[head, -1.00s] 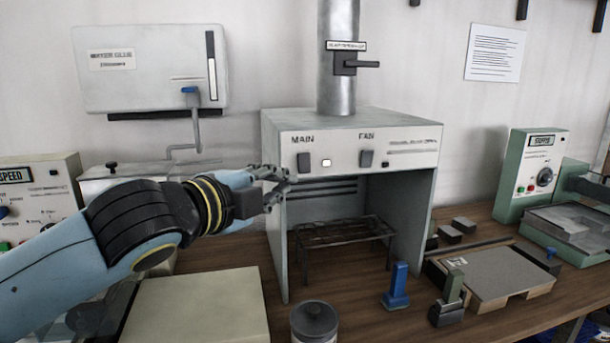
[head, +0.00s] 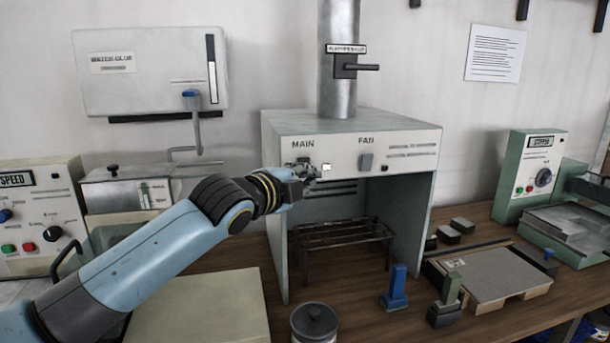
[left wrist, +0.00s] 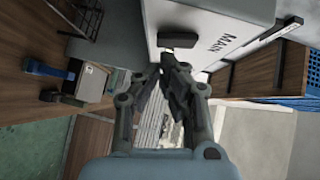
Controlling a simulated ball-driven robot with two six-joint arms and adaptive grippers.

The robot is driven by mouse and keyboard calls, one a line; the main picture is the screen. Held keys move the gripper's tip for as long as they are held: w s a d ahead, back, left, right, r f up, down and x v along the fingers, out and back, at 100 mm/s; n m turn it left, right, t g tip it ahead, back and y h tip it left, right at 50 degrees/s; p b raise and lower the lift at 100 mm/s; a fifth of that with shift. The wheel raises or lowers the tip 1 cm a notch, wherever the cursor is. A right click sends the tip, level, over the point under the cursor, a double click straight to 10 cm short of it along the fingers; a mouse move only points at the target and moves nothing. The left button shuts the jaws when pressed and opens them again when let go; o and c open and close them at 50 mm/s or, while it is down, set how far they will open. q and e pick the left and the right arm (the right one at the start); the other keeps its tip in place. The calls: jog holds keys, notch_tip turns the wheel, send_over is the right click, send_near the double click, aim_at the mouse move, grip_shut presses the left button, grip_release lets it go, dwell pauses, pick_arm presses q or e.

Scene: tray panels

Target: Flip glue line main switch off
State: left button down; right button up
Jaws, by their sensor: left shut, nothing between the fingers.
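The glue line panel is the front of a grey hood (head: 410,146), with MAIN and FAN labels. The dark MAIN switch (left wrist: 179,40) shows in the left wrist view below its label, just past my fingertips. In the head view my left gripper (head: 307,171) is in front of the MAIN switch and mostly hides it. That gripper is shut and empty, and its fingers also show in the left wrist view (left wrist: 172,66). I cannot tell whether they touch the switch, or which way it is tipped. My right gripper is not in view.
A small lit white lamp (head: 326,168) and the FAN switch (head: 366,161) are right of MAIN. A wire rack (head: 343,234) stands inside the hood. A lidded pot (head: 314,325) and a blue-handled tool (head: 396,287) stand in front.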

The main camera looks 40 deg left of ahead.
pick_arm(q)
jog(key=shift+w+a, duration=0.25)
jog(key=shift+f, duration=0.1)
jog(key=shift+w+a+f+m+t+b, duration=0.15)
jog(key=shift+w+a+m+t+b, duration=0.2)
jog(key=shift+b, duration=0.4)
jog(key=shift+s+d+f, duration=0.1)
jog(key=shift+s, duration=0.1)
